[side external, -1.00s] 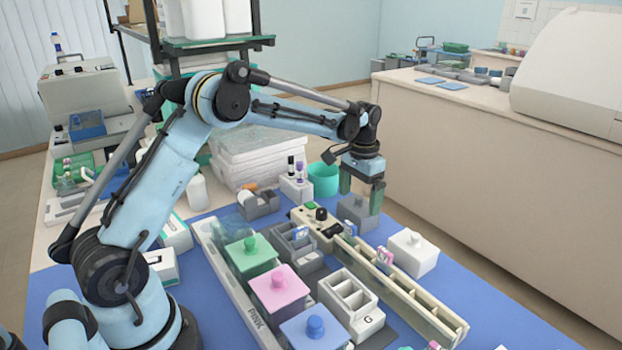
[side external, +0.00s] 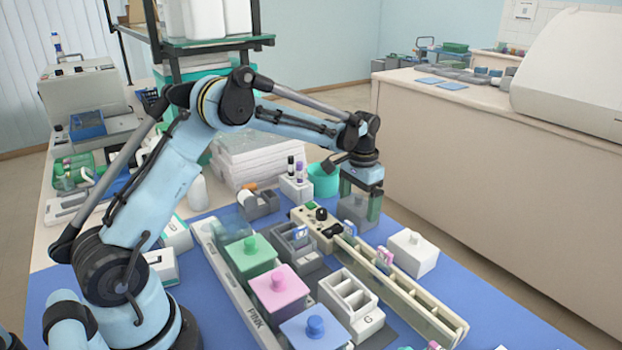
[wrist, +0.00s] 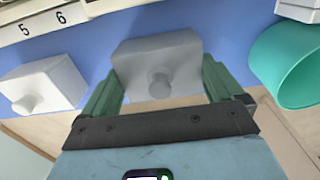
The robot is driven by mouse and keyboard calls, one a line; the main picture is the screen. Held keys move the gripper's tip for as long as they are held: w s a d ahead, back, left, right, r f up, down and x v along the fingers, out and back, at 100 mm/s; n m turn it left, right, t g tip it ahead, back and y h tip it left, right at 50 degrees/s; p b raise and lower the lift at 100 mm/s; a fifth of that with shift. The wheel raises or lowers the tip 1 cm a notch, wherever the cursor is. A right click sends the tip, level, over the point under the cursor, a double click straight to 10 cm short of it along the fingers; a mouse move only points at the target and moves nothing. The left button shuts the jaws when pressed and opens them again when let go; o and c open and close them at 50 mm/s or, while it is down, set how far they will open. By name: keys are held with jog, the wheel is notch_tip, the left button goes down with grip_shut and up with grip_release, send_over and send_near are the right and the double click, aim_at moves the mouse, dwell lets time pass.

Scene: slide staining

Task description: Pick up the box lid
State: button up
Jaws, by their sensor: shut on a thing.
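A grey box with a knobbed lid (side external: 356,212) stands at the far end of the blue mat, partly hidden by my gripper in the side view. In the wrist view the grey lid (wrist: 157,60) lies between the fingers with its round knob facing the camera. My gripper (side external: 361,206) points down, its green fingers on opposite sides of the lid. In the wrist view my gripper (wrist: 161,72) is shut on the lid's sides. I cannot tell whether the lid is clear of the box.
A white knobbed box (side external: 412,252) stands to the right, and a teal cup (side external: 323,181) behind to the left. Green (side external: 250,254), pink (side external: 278,290) and blue (side external: 314,330) lidded boxes stand nearer. A long cream rack (side external: 400,290) runs along the mat (side external: 480,285).

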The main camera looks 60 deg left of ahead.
aim_at(360, 198)
jog(key=r, duration=0.4)
jog(key=shift+s+d+r, duration=0.15)
jog(key=shift+d+r, duration=0.05)
jog(key=shift+d, duration=0.15)
jog(key=s+d+r, duration=0.4)
jog(key=d+r, duration=0.2)
jog(key=d, duration=0.3)
jog(key=s+a+r, duration=0.2)
jog(key=s+a, duration=0.2)
jog(key=s, duration=0.4)
jog(key=s+a+r, duration=0.3)
jog(key=s+a, duration=0.2)
jog(key=s, duration=0.2)
notch_tip(360, 198, down, 10)
jog(key=shift+d+r, duration=0.15)
jog(key=shift+r, duration=0.1)
jog(key=shift+f, duration=0.2)
dwell(0.6)
jog(key=o, duration=0.7)
